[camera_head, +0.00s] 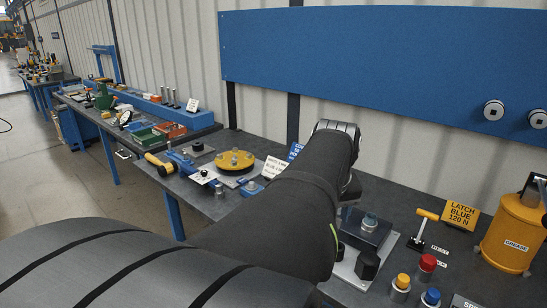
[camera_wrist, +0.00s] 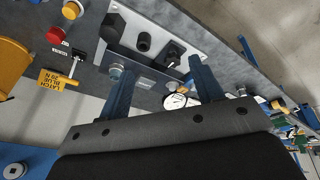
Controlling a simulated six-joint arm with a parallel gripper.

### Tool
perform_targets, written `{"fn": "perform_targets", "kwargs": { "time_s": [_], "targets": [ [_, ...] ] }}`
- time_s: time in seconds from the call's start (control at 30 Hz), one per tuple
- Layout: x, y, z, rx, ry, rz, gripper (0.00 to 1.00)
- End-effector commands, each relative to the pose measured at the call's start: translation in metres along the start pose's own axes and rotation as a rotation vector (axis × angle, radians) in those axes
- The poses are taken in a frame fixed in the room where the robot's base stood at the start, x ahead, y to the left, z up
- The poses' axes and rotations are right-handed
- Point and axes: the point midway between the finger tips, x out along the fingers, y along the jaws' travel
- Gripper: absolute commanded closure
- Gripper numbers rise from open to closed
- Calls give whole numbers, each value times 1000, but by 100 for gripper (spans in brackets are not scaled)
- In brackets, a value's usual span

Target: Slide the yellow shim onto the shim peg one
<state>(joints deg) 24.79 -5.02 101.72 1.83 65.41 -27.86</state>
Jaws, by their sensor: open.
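I cannot pick out the yellow shim or shim peg one for certain in either view. A round yellow plate (camera_head: 234,160) with several short pegs lies on the bench left of my arm in the head view; I cannot tell whether it bears on the shim. My gripper (camera_wrist: 163,68) shows two blue fingers set wide apart in the wrist view, with nothing held between them. Beyond the fingers is a white panel (camera_wrist: 186,33) with black knobs and a dark block. In the head view my arm hides the gripper and the bench behind it.
A dark block with a metal stud (camera_head: 369,223) stands right of my arm. Further right are a yellow-handled latch (camera_head: 425,222), red (camera_head: 427,263) and yellow (camera_head: 402,281) buttons, and an orange grease can (camera_head: 514,235). A dial gauge (camera_wrist: 175,101) shows near the fingers.

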Motion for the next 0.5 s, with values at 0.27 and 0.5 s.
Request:
{"fn": "perform_targets", "kwargs": {
  "time_s": [0.27,0.5],
  "targets": [
    [16,28,-101,-167,7,-99,40],
    [46,46,-179,-321,31,-184,40]
  ]
}}
